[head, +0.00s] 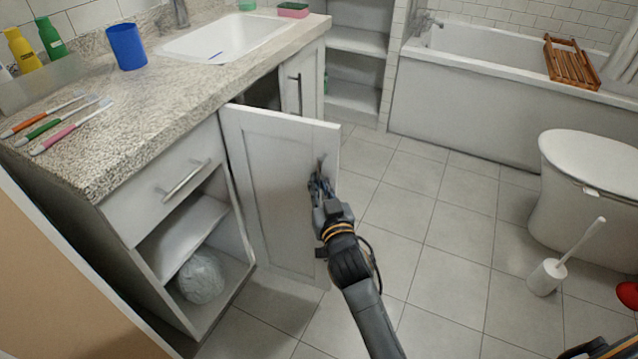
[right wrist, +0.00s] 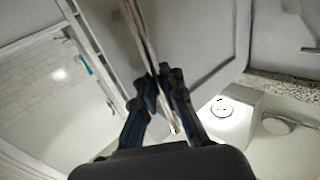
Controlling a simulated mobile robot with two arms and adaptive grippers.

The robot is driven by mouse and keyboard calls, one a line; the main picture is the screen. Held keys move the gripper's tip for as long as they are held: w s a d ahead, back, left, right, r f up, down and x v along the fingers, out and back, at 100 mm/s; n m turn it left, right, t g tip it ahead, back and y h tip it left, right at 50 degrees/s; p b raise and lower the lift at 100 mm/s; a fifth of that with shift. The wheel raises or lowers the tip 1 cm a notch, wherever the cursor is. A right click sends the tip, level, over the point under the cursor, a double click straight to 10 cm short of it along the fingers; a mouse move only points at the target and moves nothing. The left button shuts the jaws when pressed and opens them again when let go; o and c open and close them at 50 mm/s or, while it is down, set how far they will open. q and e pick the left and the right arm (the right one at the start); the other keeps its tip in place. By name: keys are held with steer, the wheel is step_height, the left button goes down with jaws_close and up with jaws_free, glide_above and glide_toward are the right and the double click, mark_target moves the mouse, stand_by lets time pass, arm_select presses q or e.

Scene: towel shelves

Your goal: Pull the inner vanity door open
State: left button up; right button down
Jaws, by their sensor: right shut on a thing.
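The inner vanity door (head: 268,180) is a white panel that stands swung out from the vanity, with a dark gap into the cabinet (head: 258,97) behind its top edge. My right gripper (head: 322,178) is at the door's free edge, shut on the door's handle (head: 321,163). In the right wrist view, the fingers (right wrist: 163,92) close from both sides around a thin upright metal bar beside the grey door panel (right wrist: 205,45). My fingers hide part of the handle.
A second vanity door (head: 307,80) beyond is shut. The drawer (head: 165,188) and open shelves are at left. The countertop (head: 150,115) holds toothbrushes and a blue cup (head: 127,46). Tiled floor (head: 425,225) is clear right of the door, up to the toilet (head: 590,195) and brush (head: 548,275).

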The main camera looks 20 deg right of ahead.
steer(key=shift+d+f, duration=0.15)
steer(key=shift+d, duration=0.15)
steer(key=c, duration=1.5)
jaws_free()
steer(key=shift+s+d, duration=0.1)
steer(key=shift+s, duration=0.05)
steer(key=shift+o, duration=0.2)
steer(key=shift+s, duration=0.15)
steer(key=s, duration=1.1)
steer(key=shift+s+a, duration=0.3)
steer(key=shift+s, duration=0.05)
steer(key=shift+c, duration=0.4)
